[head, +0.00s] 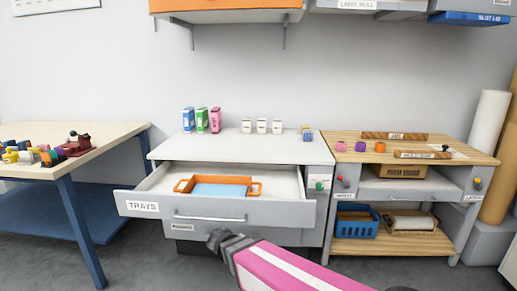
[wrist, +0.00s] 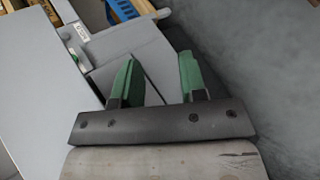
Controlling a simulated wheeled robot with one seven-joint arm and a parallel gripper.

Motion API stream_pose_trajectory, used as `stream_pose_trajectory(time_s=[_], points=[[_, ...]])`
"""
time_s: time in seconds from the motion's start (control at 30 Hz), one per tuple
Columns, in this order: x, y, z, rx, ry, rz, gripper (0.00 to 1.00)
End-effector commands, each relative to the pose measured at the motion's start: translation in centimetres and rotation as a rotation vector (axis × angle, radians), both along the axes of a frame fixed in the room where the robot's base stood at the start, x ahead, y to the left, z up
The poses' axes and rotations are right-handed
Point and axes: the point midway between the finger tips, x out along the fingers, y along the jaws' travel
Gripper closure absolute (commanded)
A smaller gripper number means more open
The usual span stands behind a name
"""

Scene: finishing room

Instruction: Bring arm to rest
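My arm shows in the head view as a pink and white link reaching in from the bottom, with a dark end in front of the open drawer. In the wrist view my gripper (wrist: 156,80) has two green fingers standing apart, with nothing between them. The drawer labelled TRAYS (head: 266,210) is pulled out of the grey cabinet. Inside it lies an orange tray (head: 258,188) with handles and a light blue bottom. In the head view the fingers cannot be made out.
The grey cabinet top (head: 170,149) bears several cartons and small white boxes. A cream table (head: 25,173) with coloured items stands at the left. A wooden workbench (head: 455,152) with a blue basket (head: 357,226) below stands at the right. Grey floor is clear in front.

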Motion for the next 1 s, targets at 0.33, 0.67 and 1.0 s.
stream_pose_trajectory(time_s=[0.33, 0.67, 1.0], points=[[0.7, -8.6, -1.6, 0.287, 0.119, -0.204, 0.61], [0.7, -15.1, -2.1, 0.583, 0.146, -0.376, 0.61], [0.9, -20.0, -1.5, 0.84, 0.1, -0.507, 0.61]])
